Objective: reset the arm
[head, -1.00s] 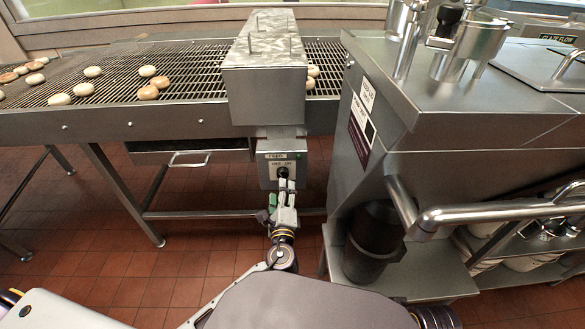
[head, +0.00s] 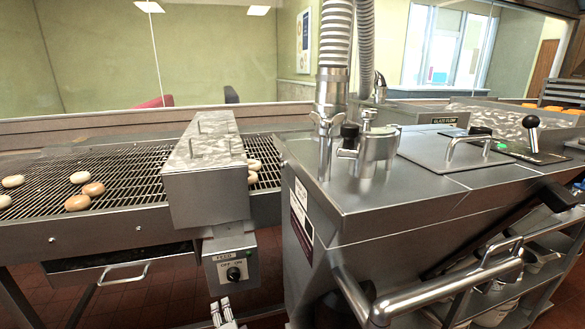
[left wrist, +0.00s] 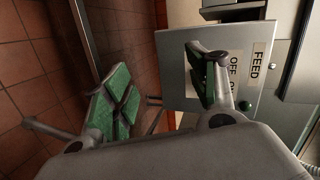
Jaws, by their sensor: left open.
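My left gripper (head: 222,312) shows at the bottom edge of the head view, just below the feed control box (head: 231,258). Its fingers are apart and empty. In the left wrist view the open fingers (left wrist: 160,75) have green pads, with nothing between them. The feed box (left wrist: 176,78) is behind the right-hand finger there, with its "FEED" and "OFF ON" labels sideways. The black feed knob (head: 233,273) shows clear above the gripper in the head view. Most of my left arm is below the picture. My right gripper is not in view.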

